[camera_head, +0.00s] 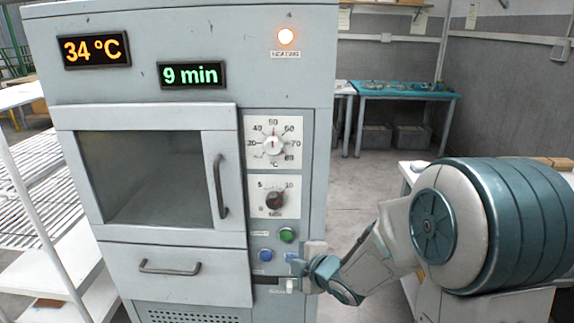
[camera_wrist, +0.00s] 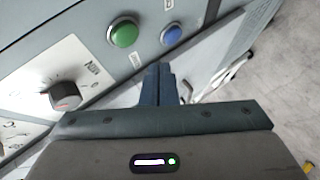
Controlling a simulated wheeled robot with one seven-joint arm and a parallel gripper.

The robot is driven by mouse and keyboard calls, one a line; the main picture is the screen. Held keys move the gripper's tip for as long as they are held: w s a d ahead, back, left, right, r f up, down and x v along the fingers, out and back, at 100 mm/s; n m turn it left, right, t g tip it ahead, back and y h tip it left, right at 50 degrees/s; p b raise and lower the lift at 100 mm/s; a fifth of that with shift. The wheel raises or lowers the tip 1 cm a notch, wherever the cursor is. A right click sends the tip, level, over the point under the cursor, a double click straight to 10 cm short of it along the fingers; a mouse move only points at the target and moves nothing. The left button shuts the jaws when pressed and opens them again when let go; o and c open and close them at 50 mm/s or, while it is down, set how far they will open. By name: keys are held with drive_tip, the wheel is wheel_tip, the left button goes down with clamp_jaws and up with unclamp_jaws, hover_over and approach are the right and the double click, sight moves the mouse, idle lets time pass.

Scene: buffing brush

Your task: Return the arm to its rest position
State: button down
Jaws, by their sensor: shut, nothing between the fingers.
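My gripper (camera_head: 296,258) is at the lower right of the oven's control panel, in front of the area beside the blue button (camera_head: 265,255) and below the green button (camera_head: 287,235). In the wrist view my gripper (camera_wrist: 160,72) has its fingers together with nothing between them, and the green button (camera_wrist: 124,34) and blue button (camera_wrist: 171,34) lie just beyond the fingertips. My arm reaches in from the right side of the head view. I cannot tell whether the fingers touch the panel.
The grey oven (camera_head: 200,25) has a closed windowed door (camera_head: 150,180) and a shut drawer (camera_head: 175,280). Its displays read 34 °C and 9 min, and the heating lamp (camera_head: 286,36) is lit. A white shelf rack (camera_head: 40,190) stands left. Open floor lies right of the oven.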

drive_tip(key=s+d+r+m+g+h+p, duration=0.1)
drive_tip(key=s+d+r+m+h, duration=0.3)
drive_tip(key=d+m, duration=0.2)
drive_tip(key=s+d+r+m+g+h+p, duration=0.2)
drive_tip(key=s+d+r+m+h, duration=0.15)
drive_tip(key=d+m, duration=0.35)
drive_tip(key=s+r+m+g, duration=0.1)
drive_tip(key=s+m, duration=0.3)
drive_tip(key=s, duration=0.4)
drive_tip(key=s+r+m+g+p, duration=0.1)
drive_tip(key=s+r+m+g, duration=0.1)
drive_tip(key=s, duration=0.5)
drive_tip(key=shift+s+d+m+g, duration=0.2)
drive_tip(key=shift+s+m+g, duration=0.2)
drive_tip(key=shift+m+g, duration=0.55)
